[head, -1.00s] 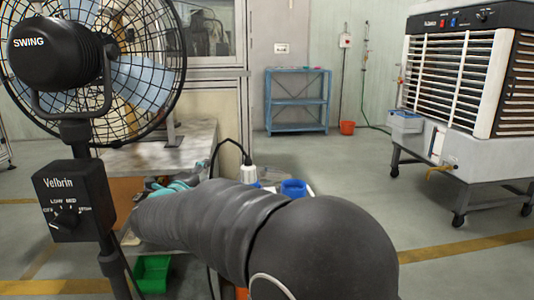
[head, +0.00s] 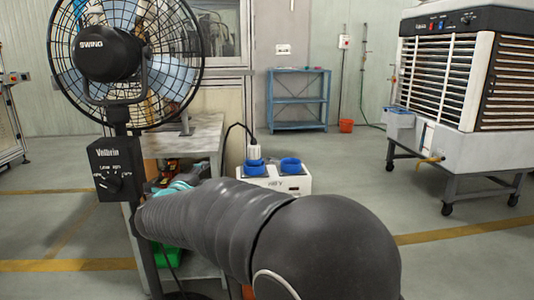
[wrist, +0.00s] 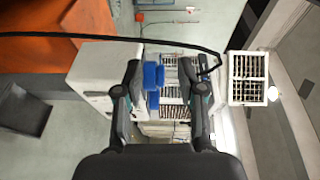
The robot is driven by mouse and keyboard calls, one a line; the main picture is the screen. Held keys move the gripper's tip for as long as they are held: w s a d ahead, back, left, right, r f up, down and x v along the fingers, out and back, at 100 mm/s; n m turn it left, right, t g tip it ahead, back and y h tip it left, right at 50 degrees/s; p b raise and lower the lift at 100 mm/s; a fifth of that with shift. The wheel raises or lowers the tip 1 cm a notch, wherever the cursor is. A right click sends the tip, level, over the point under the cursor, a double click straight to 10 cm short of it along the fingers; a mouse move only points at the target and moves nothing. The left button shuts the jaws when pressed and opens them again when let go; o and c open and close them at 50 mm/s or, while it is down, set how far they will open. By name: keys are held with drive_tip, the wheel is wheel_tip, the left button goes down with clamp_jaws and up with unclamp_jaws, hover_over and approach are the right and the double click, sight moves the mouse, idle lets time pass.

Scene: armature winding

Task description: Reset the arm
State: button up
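My arm, in a black ribbed sleeve, reaches across the lower middle of the head view toward the workbench (head: 205,135). In the head view the white box (head: 292,183) with two blue parts on top stands just behind my arm.
A black pedestal fan (head: 108,55) stands close at the left, with its control box (head: 117,168) near my arm. A large air cooler (head: 450,85) on a wheeled stand is at the right. A blue shelf (head: 298,100) and orange bucket (head: 346,126) are at the back. The middle floor is clear.

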drive_tip(key=s+a+f+n+g+y, duration=0.3)
drive_tip(key=a+f+n+y, duration=0.45)
drive_tip(key=a+n, duration=0.2)
drive_tip(key=s+d+f+n+g+y, duration=0.35)
drive_tip(key=s+d+n+g, duration=0.2)
drive_tip(key=s+n, duration=0.4)
drive_tip(key=s+d+g+h, duration=0.1)
drive_tip(key=s+d+h, duration=0.1)
drive_tip(key=s+d, duration=0.6)
drive_tip(key=s+d+g+h, duration=0.1)
drive_tip(key=s+d+h, duration=0.2)
drive_tip(key=s+d, duration=0.4)
drive_tip(key=s+d+g+h+p, duration=0.1)
drive_tip(key=s+d+h, duration=0.2)
drive_tip(key=s+d, duration=0.5)
drive_tip(key=d, duration=1.3)
drive_tip(key=shift+s+d+n, duration=0.35)
drive_tip(key=shift+n, duration=0.05)
